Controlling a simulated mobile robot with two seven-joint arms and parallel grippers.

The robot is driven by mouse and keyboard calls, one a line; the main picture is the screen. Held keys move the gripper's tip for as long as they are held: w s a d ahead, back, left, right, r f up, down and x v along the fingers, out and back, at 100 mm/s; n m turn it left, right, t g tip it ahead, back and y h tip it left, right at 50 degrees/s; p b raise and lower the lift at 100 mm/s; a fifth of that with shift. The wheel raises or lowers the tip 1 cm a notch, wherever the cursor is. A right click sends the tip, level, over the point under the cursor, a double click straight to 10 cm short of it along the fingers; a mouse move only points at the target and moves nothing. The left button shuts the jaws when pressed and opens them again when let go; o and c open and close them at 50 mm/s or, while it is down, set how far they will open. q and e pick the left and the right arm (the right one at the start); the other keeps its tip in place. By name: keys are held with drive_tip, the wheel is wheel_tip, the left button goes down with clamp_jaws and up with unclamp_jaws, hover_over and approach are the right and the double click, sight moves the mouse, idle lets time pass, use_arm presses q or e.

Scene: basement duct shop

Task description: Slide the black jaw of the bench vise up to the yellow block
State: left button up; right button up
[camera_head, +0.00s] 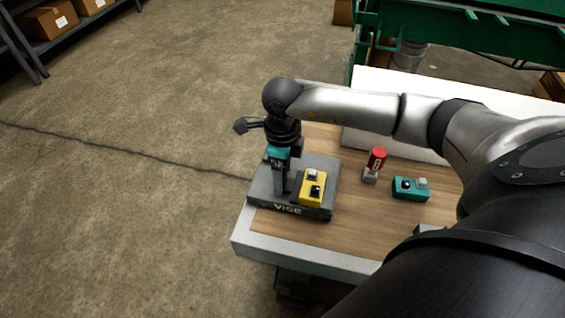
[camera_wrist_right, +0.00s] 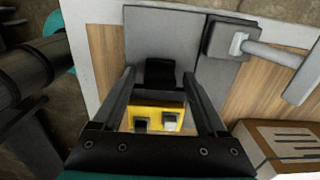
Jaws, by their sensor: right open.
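The grey bench vise (camera_head: 262,190) stands near the left end of the wooden worktop, its front marked VISE. The yellow block (camera_head: 312,186), with two small knobs on top, sits on its right part. It also shows in the wrist view (camera_wrist_right: 155,118), low between my fingers. The black jaw (camera_wrist_right: 160,73) shows there beyond the yellow block; any gap between them is hard to judge. My right gripper (camera_head: 282,188) points down over the vise, left of the yellow block. It is open, its fingertips (camera_wrist_right: 158,76) on either side of the jaw; contact is unclear. My left gripper is out of view.
A red part on a grey base (camera_head: 376,162) and a teal block with knobs (camera_head: 410,189) stand right of the vise. A white panel (camera_head: 440,100) borders the worktop's back.

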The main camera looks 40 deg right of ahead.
drive_tip(key=shift+r, duration=0.1)
wheel_tip(320, 180, up, 15)
drive_tip(key=p, duration=0.1)
idle(0.4)
idle(0.4)
